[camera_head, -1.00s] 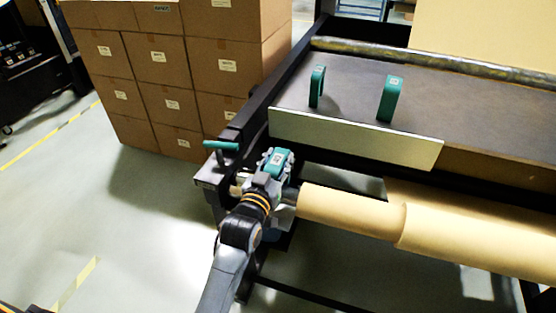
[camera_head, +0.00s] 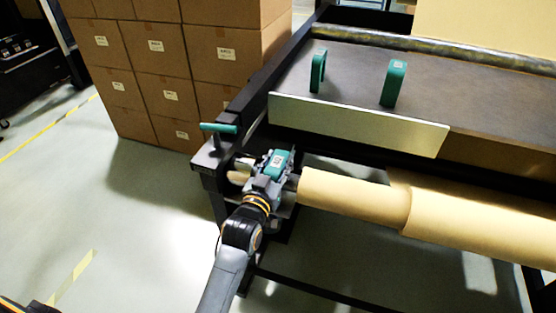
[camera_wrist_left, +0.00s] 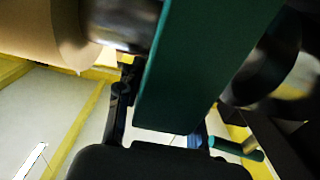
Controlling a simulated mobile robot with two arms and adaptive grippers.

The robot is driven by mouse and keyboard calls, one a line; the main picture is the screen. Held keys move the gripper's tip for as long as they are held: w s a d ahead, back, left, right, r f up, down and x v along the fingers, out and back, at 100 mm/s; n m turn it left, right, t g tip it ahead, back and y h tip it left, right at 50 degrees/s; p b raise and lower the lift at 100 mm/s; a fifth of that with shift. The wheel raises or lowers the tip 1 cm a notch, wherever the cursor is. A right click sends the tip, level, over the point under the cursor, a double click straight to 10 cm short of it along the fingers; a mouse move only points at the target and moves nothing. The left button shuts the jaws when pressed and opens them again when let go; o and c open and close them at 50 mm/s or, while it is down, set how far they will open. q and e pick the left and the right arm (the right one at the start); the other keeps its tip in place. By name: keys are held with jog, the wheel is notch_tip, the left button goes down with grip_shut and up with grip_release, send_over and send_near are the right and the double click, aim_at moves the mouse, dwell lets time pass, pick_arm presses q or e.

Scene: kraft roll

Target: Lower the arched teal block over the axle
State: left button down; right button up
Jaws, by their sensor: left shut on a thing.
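My left gripper (camera_head: 272,165) is shut on an arched teal block (camera_head: 279,162), at the left end of the kraft roll (camera_head: 350,195). In the left wrist view the teal block (camera_wrist_left: 195,70) fills the middle, with my dark gripper (camera_wrist_left: 155,160) below it. The metal axle (camera_wrist_left: 118,22) comes out of the roll (camera_wrist_left: 45,30) and runs behind the block. A dark rounded part shows on the block's other side. I cannot tell whether the block touches the axle, because the gripper hides that spot in the head view. My right gripper is out of view.
Two more arched teal blocks, one left (camera_head: 318,70) and one right (camera_head: 393,83), stand on the dark tabletop (camera_head: 440,95) behind a pale panel (camera_head: 350,122). A teal handle (camera_head: 218,128) sits on the black frame's corner. Stacked cartons (camera_head: 165,60) stand behind.

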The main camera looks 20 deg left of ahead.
pick_arm(q)
jog(key=c, duration=0.8)
grip_release()
jog(key=shift+o, duration=0.2)
jog(key=shift+s, duration=0.15)
jog(key=s, duration=1.1)
jog(key=shift+s+a, duration=0.2)
jog(key=shift+s, duration=0.2)
